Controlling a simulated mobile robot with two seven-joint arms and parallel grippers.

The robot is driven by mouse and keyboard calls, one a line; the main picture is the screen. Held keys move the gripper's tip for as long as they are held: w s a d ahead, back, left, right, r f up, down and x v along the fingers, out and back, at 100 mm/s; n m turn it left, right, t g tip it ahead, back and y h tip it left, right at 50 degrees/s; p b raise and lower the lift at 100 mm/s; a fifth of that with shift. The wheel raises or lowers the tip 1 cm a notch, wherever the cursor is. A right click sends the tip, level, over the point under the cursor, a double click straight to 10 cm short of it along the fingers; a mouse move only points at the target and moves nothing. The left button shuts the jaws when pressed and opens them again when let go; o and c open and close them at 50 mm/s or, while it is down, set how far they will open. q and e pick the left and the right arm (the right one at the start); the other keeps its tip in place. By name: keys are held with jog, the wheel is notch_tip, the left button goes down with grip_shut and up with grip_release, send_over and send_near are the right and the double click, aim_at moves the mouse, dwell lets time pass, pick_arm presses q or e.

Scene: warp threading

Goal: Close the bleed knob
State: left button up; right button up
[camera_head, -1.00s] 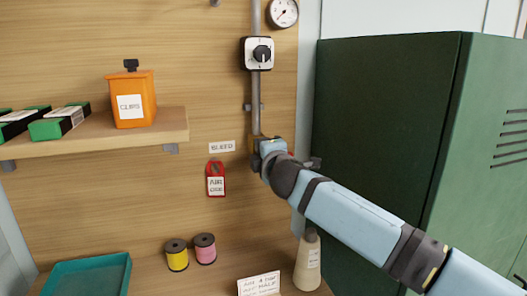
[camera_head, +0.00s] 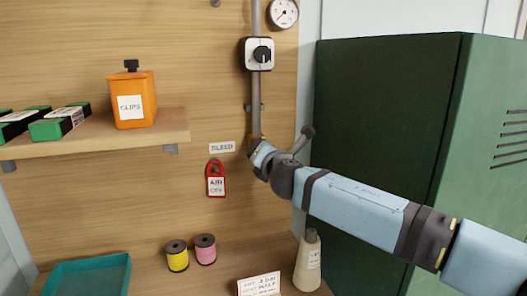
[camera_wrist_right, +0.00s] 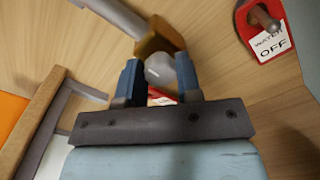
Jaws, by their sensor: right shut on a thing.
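The bleed knob (camera_wrist_right: 160,70) is a small grey rounded piece below a brass fitting (camera_wrist_right: 160,38) in the right wrist view. My right gripper (camera_wrist_right: 159,80) has its two blue fingers on either side of the knob and is shut on it. In the head view my right gripper (camera_head: 258,153) is at the lower end of the grey pipe (camera_head: 255,100), to the right of the BLEED label (camera_head: 222,147), and hides the knob. How far the knob is turned cannot be seen. My left gripper is not in view.
A red AIR OFF tag (camera_head: 216,180) hangs left of my right gripper. A red WATER OFF tag (camera_wrist_right: 268,30) shows in the wrist view. A black dial switch (camera_head: 262,54) and gauge (camera_head: 284,13) are above. A shelf (camera_head: 100,137) is at left, a green cabinet (camera_head: 385,130) at right.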

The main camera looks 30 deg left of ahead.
jog(key=shift+f+n, duration=0.1)
jog(key=shift+n, duration=0.5)
jog(key=o, duration=0.9)
jog(key=shift+o, duration=0.2)
jog(key=b+v, duration=0.4)
jog(key=v, duration=0.9)
jog(key=shift+s+d, duration=0.25)
jog(key=shift+d, duration=0.1)
